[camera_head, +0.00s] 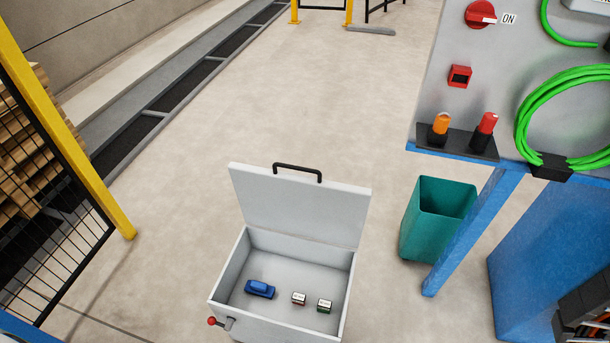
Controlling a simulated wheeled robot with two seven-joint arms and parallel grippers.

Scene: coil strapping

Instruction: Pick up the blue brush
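The blue brush (260,288) lies on the floor of an open grey box (224,272), in its left part. To the right of the brush, inside the same box, sit two small labelled blocks, one with a dark red side (299,299) and one with a green side (324,306). The box lid (300,206) stands raised at the back with a black handle on its top edge. Neither of my grippers shows in the head view.
A lever with a red knob (212,321) sticks out at the box's front left. A teal bin (434,220) and a blue-framed panel stand to the right. A yellow-post mesh fence (82,160) is on the left. The floor behind the box is clear.

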